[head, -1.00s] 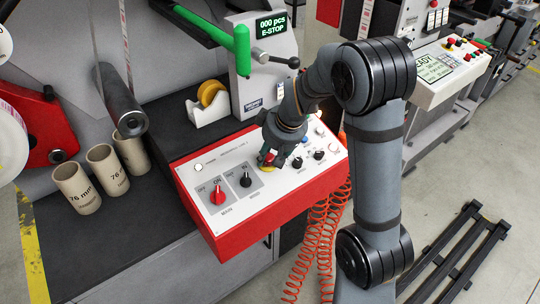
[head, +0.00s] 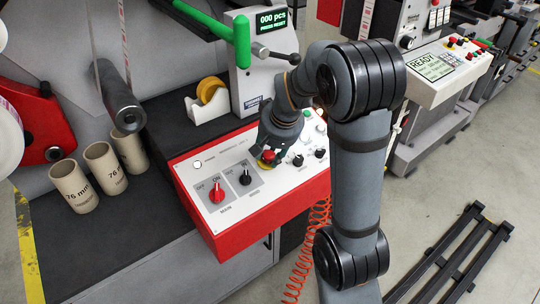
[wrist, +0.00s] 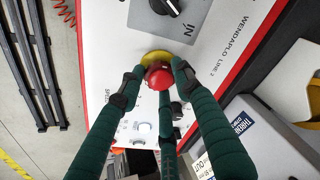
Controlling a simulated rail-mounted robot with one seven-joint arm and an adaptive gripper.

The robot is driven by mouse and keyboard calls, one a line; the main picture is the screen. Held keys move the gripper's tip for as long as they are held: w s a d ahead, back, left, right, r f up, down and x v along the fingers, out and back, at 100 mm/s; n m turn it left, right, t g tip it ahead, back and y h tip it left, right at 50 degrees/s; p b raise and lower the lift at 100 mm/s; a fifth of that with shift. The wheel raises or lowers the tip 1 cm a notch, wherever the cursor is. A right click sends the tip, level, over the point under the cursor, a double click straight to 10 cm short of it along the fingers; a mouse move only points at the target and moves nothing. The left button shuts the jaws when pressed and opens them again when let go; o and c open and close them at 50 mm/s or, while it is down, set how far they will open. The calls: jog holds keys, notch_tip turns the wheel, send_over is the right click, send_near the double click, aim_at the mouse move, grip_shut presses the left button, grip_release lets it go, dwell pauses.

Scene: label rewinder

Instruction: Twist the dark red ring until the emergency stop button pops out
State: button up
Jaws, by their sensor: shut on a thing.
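The emergency stop button (head: 268,156) is a red mushroom head on a yellow base, on the white-topped control panel (head: 205,165). In the wrist view the red head (wrist: 159,76) stands above the yellow disc (wrist: 156,57). My gripper (wrist: 156,84) has dark green fingers, shut around the sides of the red head. In the head view my gripper (head: 273,146) comes down over the button and hides part of it. The display (head: 272,22) behind reads "000 pcs" and "PRESS RESET".
A red MAIN knob (head: 217,192) and a black knob (head: 245,176) sit left of the button. Several small knobs and lights lie to its right. A green-handled lever (head: 241,45) stands behind. Cardboard cores (head: 105,167) stand at the left.

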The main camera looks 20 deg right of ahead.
jog(key=shift+w+m+b, duration=0.15)
jog(key=shift+m+b, duration=0.2)
jog(key=shift+m, duration=0.75)
jog(key=o, duration=1.2)
jog(key=shift+c, duration=0.2)
jog(key=a+v, duration=0.1)
jog(key=v, duration=1.1)
jog(key=shift+d, duration=0.35)
